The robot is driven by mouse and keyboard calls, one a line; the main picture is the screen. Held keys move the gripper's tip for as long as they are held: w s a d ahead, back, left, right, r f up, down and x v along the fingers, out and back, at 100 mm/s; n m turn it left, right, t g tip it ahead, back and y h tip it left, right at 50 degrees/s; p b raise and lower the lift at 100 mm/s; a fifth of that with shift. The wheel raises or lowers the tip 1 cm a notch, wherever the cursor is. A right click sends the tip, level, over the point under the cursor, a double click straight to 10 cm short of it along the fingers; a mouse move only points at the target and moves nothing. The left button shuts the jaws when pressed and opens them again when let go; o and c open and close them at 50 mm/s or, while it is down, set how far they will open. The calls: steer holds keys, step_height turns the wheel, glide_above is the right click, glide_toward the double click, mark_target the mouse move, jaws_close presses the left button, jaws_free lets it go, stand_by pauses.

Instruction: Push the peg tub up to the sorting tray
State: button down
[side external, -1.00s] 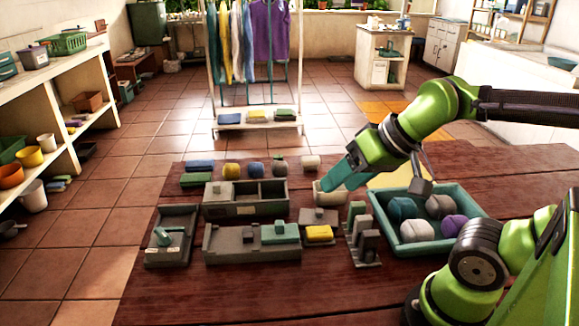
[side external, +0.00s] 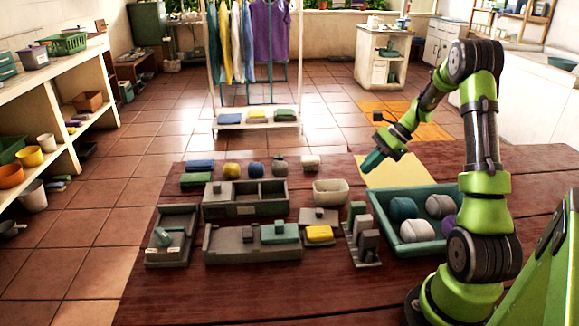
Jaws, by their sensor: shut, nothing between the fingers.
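A cream tub (side external: 331,193), which I take to be the peg tub, stands upright on the dark red wooden table. The grey compartment tray (side external: 245,211), which looks like the sorting tray, lies to its left, with a narrow gap between them. I cannot make out any pegs inside the tub. My gripper (side external: 372,162), with teal fingers, is shut and empty. It appears above the table, up and to the right of the tub in the picture, apart from it.
A teal tray (side external: 443,248) with several balled cloths is at the right. A grey stand of upright blocks (side external: 363,240) and a yellow block on a grey base (side external: 319,234) are in front of the tub. Several small items line the back edge. A yellow sheet (side external: 405,172) lies near my gripper.

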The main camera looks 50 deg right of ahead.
steer(key=shift+m+t+y, duration=0.3)
steer(key=shift+m+t, duration=0.2)
steer(key=shift+m, duration=0.4)
steer(key=w+a+f, duration=0.1)
steer(key=w+f, duration=0.1)
steer(key=w+a+f, duration=0.1)
steer(key=w+a, duration=0.1)
steer(key=w, duration=0.1)
steer(key=w+a+f, duration=0.2)
steer(key=shift+w+f, duration=0.15)
steer(key=shift+f, duration=0.15)
steer(key=shift+w+a+r, duration=0.15)
steer(key=shift+w+a, duration=0.65)
steer(key=shift+w, duration=0.05)
steer(key=shift+w+a, duration=0.4)
steer(key=shift+w, duration=0.05)
steer(key=w+a, duration=0.5)
steer(key=shift+a, duration=0.1)
